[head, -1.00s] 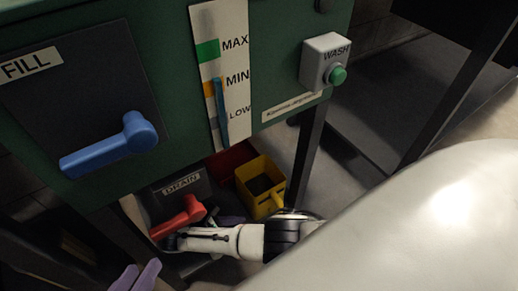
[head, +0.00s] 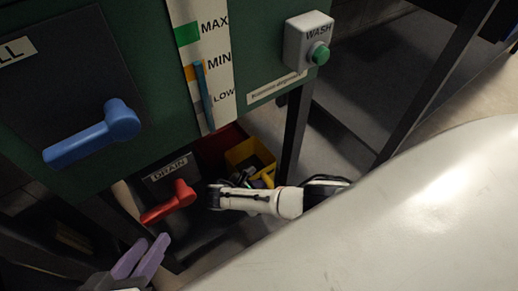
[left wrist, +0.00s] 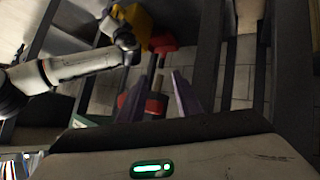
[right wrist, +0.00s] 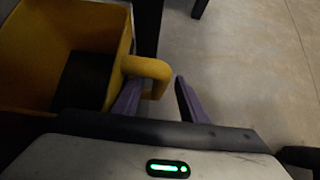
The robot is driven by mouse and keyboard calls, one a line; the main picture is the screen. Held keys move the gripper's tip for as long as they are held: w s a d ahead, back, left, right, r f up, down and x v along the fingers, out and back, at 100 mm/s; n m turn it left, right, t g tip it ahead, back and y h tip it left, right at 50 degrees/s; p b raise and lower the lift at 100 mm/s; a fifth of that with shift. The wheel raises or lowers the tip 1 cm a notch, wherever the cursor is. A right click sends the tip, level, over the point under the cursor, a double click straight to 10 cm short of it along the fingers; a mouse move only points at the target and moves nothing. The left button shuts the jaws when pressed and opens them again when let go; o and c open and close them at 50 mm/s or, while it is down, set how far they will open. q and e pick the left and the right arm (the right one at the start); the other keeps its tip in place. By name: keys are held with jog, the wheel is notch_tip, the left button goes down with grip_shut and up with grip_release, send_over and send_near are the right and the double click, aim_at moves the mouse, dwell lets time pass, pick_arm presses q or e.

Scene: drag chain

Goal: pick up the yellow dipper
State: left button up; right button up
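The yellow dipper (head: 240,155) is an open box low under the green machine, right of the red drain handle, partly covered by my right arm in the head view. In the right wrist view the dipper (right wrist: 112,22) fills the left side, with its curved handle (right wrist: 150,68) reaching toward my right gripper (right wrist: 158,98). That gripper is open; the handle's end shows just beyond the left finger, with a gap to the right finger. In the head view the right fingers are not clear. My left gripper (head: 139,262) is open and empty, at the lower left; its fingers also show in the left wrist view (left wrist: 159,100).
The red drain handle (head: 170,202) is left of my right forearm. A blue fill handle (head: 92,135), a level gauge and a wash button (head: 319,53) are on the machine front. A dark leg (head: 292,130) stands right of the dipper. Floor further right is clear.

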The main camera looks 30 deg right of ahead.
jog(key=shift+w+d+f, duration=0.1)
jog(key=shift+d+f, duration=0.1)
jog(key=shift+f, duration=0.05)
grip_shut()
dwell(0.6)
dwell(0.6)
jog(key=shift+w+r, duration=0.1)
jog(key=shift+r, duration=0.05)
